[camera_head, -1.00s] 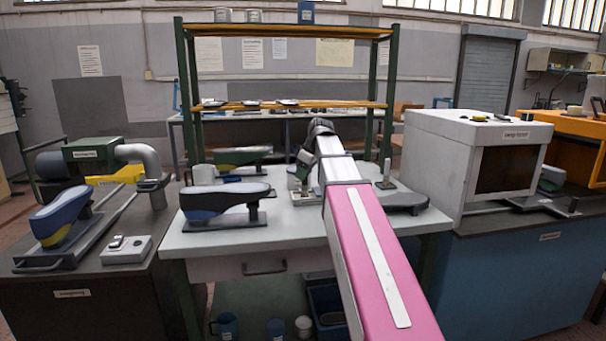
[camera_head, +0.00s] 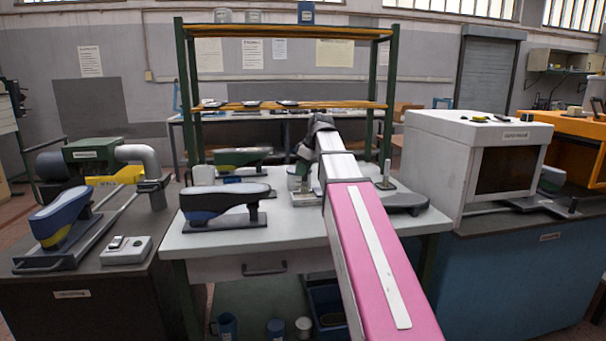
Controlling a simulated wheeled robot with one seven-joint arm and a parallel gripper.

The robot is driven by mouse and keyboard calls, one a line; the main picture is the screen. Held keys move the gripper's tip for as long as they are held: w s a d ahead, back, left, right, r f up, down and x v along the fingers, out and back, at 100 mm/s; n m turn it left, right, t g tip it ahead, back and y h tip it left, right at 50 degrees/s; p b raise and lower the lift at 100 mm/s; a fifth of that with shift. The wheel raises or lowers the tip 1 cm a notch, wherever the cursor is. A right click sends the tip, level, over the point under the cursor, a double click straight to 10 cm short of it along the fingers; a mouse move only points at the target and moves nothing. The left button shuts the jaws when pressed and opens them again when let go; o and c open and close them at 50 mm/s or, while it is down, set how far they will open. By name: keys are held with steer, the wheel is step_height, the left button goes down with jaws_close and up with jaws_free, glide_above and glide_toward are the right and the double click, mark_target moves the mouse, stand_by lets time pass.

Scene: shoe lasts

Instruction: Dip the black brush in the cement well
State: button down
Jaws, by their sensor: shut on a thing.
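My gripper (camera_head: 304,164) is over the middle of the white table (camera_head: 225,242), beyond my pink and white arm, which partly hides it. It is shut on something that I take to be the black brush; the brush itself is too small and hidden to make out. Just left of and below the gripper stands a small pale pot (camera_head: 294,183), which may be the cement well. A flat light plate (camera_head: 305,198) lies in front of it, partly behind my arm. I cannot tell whether the brush touches the pot.
A dark blue and black shoe last on a stand (camera_head: 222,206) is on the table's left, with a green one (camera_head: 243,157) behind. A small post (camera_head: 386,178) and a dark sole-shaped piece (camera_head: 405,203) are to the right. A white box machine (camera_head: 475,150) stands beside the table.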

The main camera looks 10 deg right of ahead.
steer(key=shift+r, duration=2.6)
